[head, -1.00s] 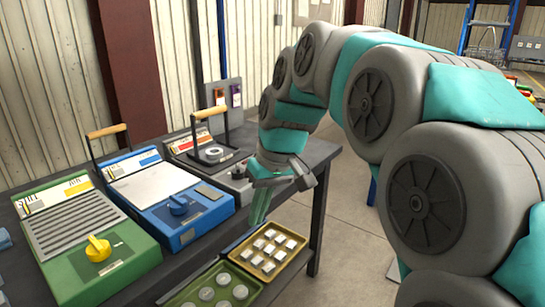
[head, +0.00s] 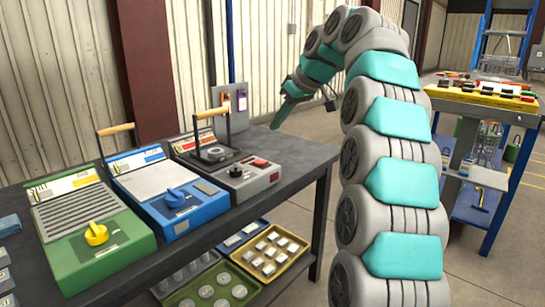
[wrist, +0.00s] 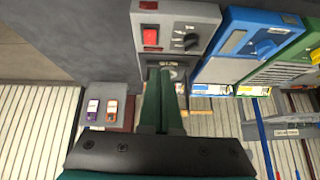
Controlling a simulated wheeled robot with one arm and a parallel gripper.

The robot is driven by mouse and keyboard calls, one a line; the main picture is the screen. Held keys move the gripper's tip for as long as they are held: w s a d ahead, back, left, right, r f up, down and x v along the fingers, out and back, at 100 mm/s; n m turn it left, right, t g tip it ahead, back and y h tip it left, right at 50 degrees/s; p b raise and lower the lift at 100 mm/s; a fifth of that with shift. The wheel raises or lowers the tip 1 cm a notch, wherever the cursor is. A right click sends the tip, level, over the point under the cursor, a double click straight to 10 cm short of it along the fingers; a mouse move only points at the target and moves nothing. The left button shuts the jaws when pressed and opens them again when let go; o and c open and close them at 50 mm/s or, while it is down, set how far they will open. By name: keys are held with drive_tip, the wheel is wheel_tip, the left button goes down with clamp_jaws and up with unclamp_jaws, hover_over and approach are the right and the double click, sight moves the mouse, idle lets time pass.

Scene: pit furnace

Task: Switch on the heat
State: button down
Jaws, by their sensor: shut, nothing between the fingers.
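The grey furnace unit (head: 225,165) stands at the right of the equipment row on the dark bench. Its front panel has a red switch (head: 260,162) and a black knob (head: 236,172). A wooden-handled frame (head: 222,112) stands upright over its round opening. In the wrist view the red switch (wrist: 149,36) and black knob (wrist: 192,39) show beyond the fingers. My gripper (head: 275,125) is shut and empty, raised behind and right of the furnace unit, apart from the switch. In the wrist view its green fingers (wrist: 163,72) lie together and overlap the furnace's opening.
A blue unit (head: 170,195) and a green unit (head: 95,225) stand left of the furnace. A grey box with orange and purple switches (head: 232,103) is at the wall. Trays (head: 262,280) sit below the bench. The bench's right end (head: 300,155) is clear.

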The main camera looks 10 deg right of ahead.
drive_tip(key=shift+w+d+r+t, duration=0.15)
drive_tip(key=shift+w+d+r, duration=0.1)
drive_tip(key=shift+d, duration=0.15)
drive_tip(key=shift+w+d+r+t, duration=0.15)
drive_tip(key=shift+w+d, duration=0.1)
drive_tip(key=shift+d, duration=0.15)
hover_over(261, 161)
drive_tip(key=s+d, duration=0.1)
drive_tip(key=s, duration=0.1)
wheel_tip(261, 161, down, 8)
drive_tip(key=shift+d+f, duration=0.15)
drive_tip(key=shift+f, duration=0.65)
drive_tip(key=shift+s+d+f, duration=0.1)
drive_tip(key=shift+s+f, duration=0.05)
drive_tip(key=shift+f, duration=0.95)
